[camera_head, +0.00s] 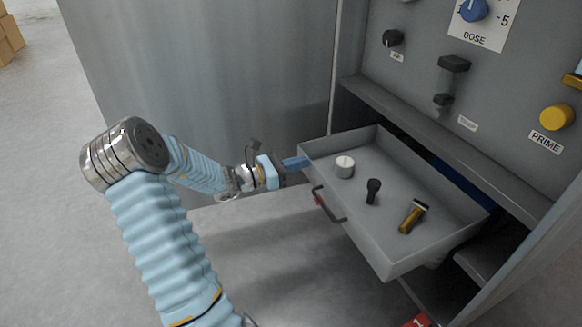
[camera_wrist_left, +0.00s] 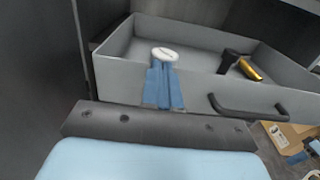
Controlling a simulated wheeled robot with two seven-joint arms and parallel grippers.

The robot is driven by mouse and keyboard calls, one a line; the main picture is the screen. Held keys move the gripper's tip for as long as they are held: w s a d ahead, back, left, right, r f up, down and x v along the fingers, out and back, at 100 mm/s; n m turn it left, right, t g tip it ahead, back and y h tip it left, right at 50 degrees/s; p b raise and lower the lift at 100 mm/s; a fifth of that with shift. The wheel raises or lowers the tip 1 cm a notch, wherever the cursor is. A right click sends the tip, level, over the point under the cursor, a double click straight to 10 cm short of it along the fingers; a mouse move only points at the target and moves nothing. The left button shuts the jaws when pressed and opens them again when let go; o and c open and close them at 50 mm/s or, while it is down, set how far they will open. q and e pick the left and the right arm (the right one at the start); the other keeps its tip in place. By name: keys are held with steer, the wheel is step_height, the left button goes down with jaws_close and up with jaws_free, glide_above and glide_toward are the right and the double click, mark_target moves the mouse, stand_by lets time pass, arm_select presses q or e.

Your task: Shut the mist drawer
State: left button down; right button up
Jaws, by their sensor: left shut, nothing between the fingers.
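The mist drawer (camera_head: 375,238) is a grey open-topped drawer, pulled well out of the grey machine. A dark bar handle (camera_head: 328,205) is on its front; the handle also shows in the left wrist view (camera_wrist_left: 248,108). Inside lie a white round cap (camera_head: 344,167), a black knob-like piece (camera_head: 373,190) and a gold and black piece (camera_head: 413,216). My left gripper (camera_head: 305,162) is shut and empty, its blue fingertips at the drawer front's left end, beside the handle. In the left wrist view the fingers (camera_wrist_left: 163,88) overlap the drawer front; I cannot tell whether they touch it. My right gripper is not in view.
The machine panel above the drawer carries a blue dose knob (camera_head: 474,9), a black knob (camera_head: 392,38), a black lever (camera_head: 453,64) and a yellow prime button (camera_head: 556,117). A grey side panel (camera_head: 210,80) stands behind my left arm.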

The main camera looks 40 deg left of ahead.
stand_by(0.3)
arm_select(q)
glide_above(363, 163)
steer(key=shift+s+a, duration=0.15)
steer(key=shift+a, duration=0.05)
steer(key=shift+w+d, duration=0.1)
steer(key=shift+w, duration=0.15)
steer(key=shift+w+r, duration=0.15)
steer(key=shift+r, duration=0.05)
steer(key=shift+d+r, duration=0.1)
